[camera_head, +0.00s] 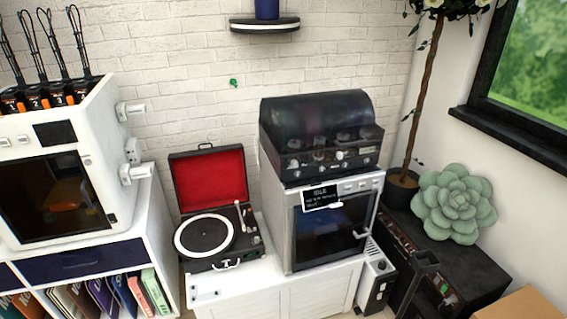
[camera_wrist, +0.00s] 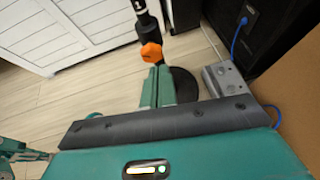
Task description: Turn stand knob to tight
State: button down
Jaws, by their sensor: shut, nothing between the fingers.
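In the wrist view an orange knob (camera_wrist: 151,52) sits on a slim black stand pole (camera_wrist: 144,20) that rises from a round dark base (camera_wrist: 184,86). My gripper (camera_wrist: 157,70) has its two teal fingers together, with nothing held between them. The fingertips are just below the knob in the picture; I cannot tell whether they touch it. The knob's tight or loose marking is not readable. In the head view a black upright piece (camera_head: 425,260), possibly the stand's top, shows at the lower right; the knob and my gripper are not visible there.
A dark cabinet (camera_head: 462,236) with a green succulent (camera_head: 452,205) stands at the right. A white cabinet (camera_wrist: 90,25) is left of the stand, with bare wooden floor (camera_wrist: 60,105) before it. A blue cable (camera_wrist: 238,36) hangs behind. A cardboard box (camera_head: 530,304) is lower right.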

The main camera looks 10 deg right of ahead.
jog(key=w+a, duration=0.2)
jog(key=w, duration=0.4)
jog(key=shift+a+f, duration=0.15)
jog(key=shift+a, duration=0.2)
dwell(0.5)
jog(key=shift+d+f, duration=0.1)
jog(key=shift+f, duration=0.15)
dwell(0.4)
